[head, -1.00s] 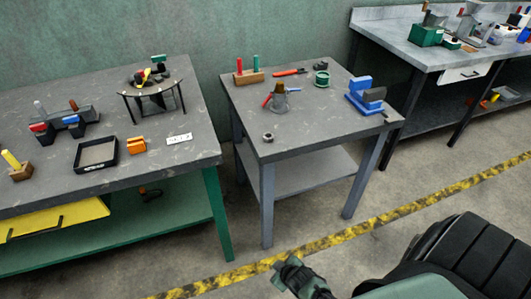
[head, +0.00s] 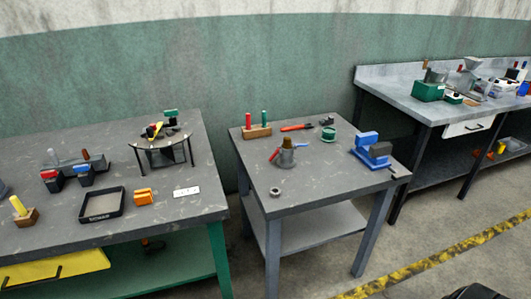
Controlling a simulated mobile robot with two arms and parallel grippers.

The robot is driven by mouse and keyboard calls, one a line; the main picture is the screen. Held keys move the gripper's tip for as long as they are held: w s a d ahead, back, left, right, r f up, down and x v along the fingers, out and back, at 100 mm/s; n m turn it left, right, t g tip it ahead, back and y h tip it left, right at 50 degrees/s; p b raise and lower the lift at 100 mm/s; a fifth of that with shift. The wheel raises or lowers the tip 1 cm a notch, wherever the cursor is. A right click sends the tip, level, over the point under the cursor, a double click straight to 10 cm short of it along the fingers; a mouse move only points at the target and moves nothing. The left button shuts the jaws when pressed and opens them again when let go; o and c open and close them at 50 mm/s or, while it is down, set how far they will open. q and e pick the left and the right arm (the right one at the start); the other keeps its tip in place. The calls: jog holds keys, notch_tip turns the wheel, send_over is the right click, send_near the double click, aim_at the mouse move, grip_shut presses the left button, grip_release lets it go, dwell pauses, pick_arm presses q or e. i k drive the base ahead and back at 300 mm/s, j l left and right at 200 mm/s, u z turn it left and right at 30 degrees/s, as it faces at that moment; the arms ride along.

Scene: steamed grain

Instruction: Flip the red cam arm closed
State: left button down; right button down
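A grey cup-shaped fitting (head: 286,160) with a brown plug (head: 288,143) in its top stands on the small middle table. A red arm (head: 275,154) sticks out from its left side, angled away from the body. A blue arm (head: 303,149) sticks out on its right side. The fitting is small here, so the exact angle of each arm is hard to tell. Neither of my grippers shows in the head view.
The small table (head: 325,190) also holds a wooden block with red and green pegs (head: 257,131), red-handled pliers (head: 296,127), a green ring (head: 328,134), a blue vise (head: 370,148) and a nut (head: 275,192). A larger bench (head: 60,225) stands left.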

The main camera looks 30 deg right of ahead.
aim_at(277, 151)
jog(key=i+l, duration=0.15)
jog(key=i, duration=0.2)
jog(key=i+l, duration=0.2)
jog(key=i, duration=0.15)
jog(key=z, duration=1.2)
